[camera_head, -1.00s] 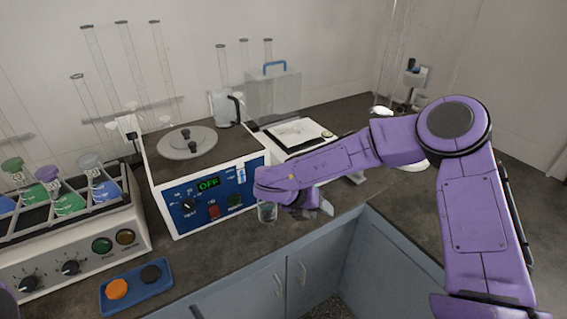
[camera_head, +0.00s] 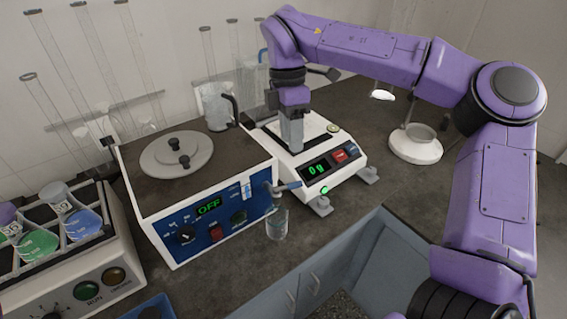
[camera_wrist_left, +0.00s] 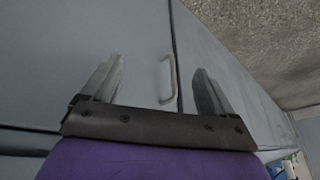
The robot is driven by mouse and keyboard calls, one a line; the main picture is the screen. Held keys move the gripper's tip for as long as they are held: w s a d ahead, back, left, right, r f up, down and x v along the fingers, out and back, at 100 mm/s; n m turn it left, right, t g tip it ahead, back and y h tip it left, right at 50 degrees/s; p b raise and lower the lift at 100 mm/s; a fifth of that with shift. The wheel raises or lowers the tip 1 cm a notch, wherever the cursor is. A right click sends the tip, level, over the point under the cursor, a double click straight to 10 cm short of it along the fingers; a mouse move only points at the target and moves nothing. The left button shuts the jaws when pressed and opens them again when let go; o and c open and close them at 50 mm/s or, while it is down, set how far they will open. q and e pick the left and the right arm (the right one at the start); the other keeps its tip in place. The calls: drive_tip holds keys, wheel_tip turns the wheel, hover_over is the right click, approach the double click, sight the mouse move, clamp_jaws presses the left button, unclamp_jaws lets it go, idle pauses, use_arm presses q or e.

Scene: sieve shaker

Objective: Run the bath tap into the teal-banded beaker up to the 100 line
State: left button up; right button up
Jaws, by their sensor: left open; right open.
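The bath (camera_head: 205,170) is a white box with a blue front panel and a grey lid; its display reads OFF. A small clear beaker (camera_head: 277,224) stands upright on the bench under the tap. Its band, markings and water level are too small to read. My right gripper (camera_head: 292,142) points down over the balance, behind and above the tap, open and apart from the beaker. My left gripper (camera_wrist_left: 158,70) is open and empty in the left wrist view, before a grey cabinet door.
The balance (camera_head: 318,165) reads 0 g, right of the tap. A clear jug (camera_head: 214,106) stands behind the bath. A flask rack (camera_head: 85,245) is at left. A white dish (camera_head: 415,148) sits at right. The bench edge lies just in front of the beaker.

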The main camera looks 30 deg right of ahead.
sight(296, 182)
drive_tip(key=x, duration=0.3)
drive_tip(key=p+x, duration=0.1)
drive_tip(key=x, duration=0.6)
drive_tip(key=shift+s+d, duration=0.1)
drive_tip(key=shift+s, duration=0.25)
clamp_jaws()
